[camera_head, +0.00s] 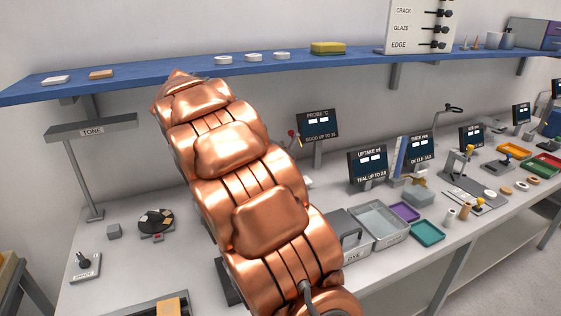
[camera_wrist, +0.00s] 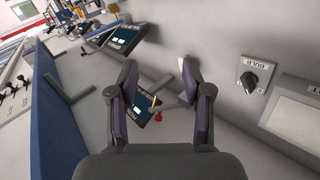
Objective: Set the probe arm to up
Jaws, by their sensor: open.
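The probe station's dark display (camera_head: 318,125), labelled PROBE °C, stands at the back of the bench, right of my copper arm. Just left of it a small red ball (camera_head: 291,133) and a yellow piece show beside my arm, likely parts of the probe arm. In the wrist view a red knob (camera_wrist: 158,116) and a yellow piece (camera_wrist: 155,101) show between my fingers, beyond them. I cannot tell the probe arm's setting. My gripper (camera_wrist: 158,68) is open and empty, its fingers apart. In the head view my arm hides it.
A blue shelf (camera_head: 190,70) runs above the bench with small items on it. The UPTAKE display (camera_head: 368,165) and a grey tray (camera_head: 378,222) stand to the right. A TONE stand (camera_head: 92,130) is at left.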

